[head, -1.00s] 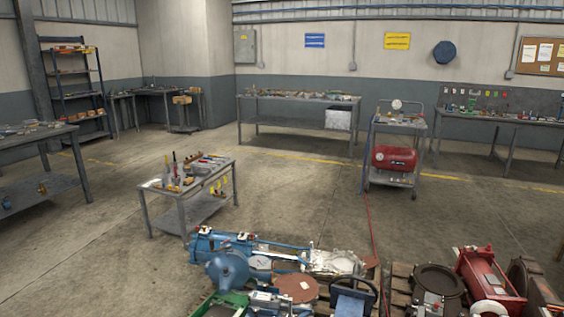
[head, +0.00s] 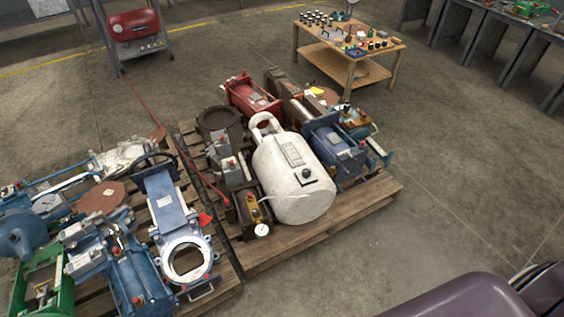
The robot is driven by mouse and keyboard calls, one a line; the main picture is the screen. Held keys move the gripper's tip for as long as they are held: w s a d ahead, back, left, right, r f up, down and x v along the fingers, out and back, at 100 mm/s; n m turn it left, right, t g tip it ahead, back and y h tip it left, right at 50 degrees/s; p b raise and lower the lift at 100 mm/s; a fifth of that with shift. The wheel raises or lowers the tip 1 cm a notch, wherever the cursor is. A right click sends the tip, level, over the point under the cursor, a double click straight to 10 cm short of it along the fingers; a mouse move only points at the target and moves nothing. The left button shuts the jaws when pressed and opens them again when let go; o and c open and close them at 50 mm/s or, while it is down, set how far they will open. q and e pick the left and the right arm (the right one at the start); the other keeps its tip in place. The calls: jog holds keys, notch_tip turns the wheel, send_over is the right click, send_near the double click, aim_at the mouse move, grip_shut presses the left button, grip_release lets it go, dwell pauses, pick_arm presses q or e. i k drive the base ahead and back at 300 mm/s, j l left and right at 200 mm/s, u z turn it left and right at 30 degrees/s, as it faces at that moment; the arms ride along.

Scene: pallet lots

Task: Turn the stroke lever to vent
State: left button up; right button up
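I cannot make out for certain which part is the stroke lever. Two wooden pallets of machinery fill the middle and left of the head view. On the right pallet (head: 245,262) lie a white tank (head: 290,180) with a label and a dark knob, a red actuator (head: 250,98), a blue actuator (head: 335,147) and a small block with a pressure gauge (head: 262,230). On the left are a blue gate valve (head: 170,210) with a dark handwheel, a blue cylinder (head: 137,280) and a green frame (head: 42,285). A small red part (head: 205,219) shows beside the gate valve. Neither gripper is in view.
A wooden table (head: 350,65) with bottles and small parts stands behind the right pallet. A cart with a red compressor (head: 133,25) is at the upper left, with a red hose on the floor. Open concrete floor (head: 450,180) lies to the right of the pallets.

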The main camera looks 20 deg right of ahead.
aim_at(220, 174)
jog(key=z, duration=0.2)
jog(key=i+l, duration=0.15)
jog(key=i, duration=0.35)
jog(key=i+l, duration=0.2)
jog(key=i, duration=0.25)
